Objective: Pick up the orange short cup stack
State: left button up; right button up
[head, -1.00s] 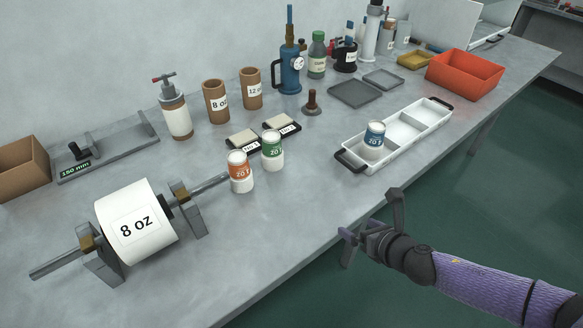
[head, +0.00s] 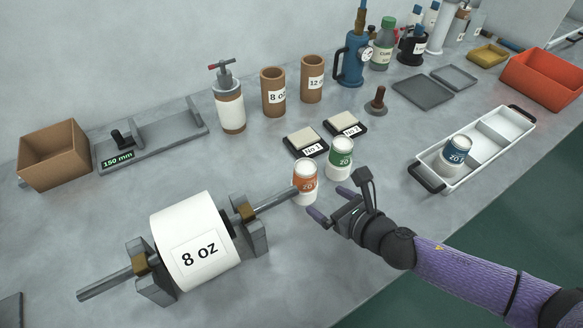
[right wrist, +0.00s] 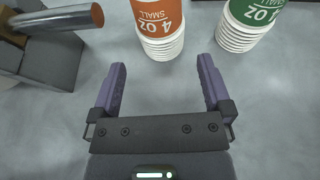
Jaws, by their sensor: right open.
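The orange short cup stack (head: 305,182) stands upright on the grey table, between the end of the roll's metal shaft and the green cup stack (head: 340,158). My right gripper (head: 336,205) is open and empty, low over the table just in front of the orange stack. In the right wrist view the orange stack (right wrist: 158,28) is ahead of the open purple fingers (right wrist: 160,85), roughly centred between them and apart from them. The green stack (right wrist: 247,25) is ahead of the right finger there. The top of both stacks is cut off in that view. My left gripper is out of view.
The shaft end (head: 285,194) of the 8 oz paper roll (head: 193,240) is close left of the orange stack. Two black scales (head: 305,143) are behind. A white tray (head: 490,150) holds a blue cup stack (head: 456,152) at right. The table front is clear.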

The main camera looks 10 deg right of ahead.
aim_at(312, 191)
jog(key=b+x, duration=0.2)
jog(key=x, duration=0.6)
jog(key=shift+w+a+f+b, duration=0.1)
jog(key=shift+w+b, duration=0.1)
jog(key=shift+b, duration=0.1)
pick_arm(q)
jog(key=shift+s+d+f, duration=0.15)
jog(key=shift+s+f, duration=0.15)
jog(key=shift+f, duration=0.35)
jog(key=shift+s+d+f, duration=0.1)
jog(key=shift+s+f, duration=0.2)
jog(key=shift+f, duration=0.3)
pick_arm(e)
jog(key=c, duration=1)
jog(key=shift+o, duration=0.2)
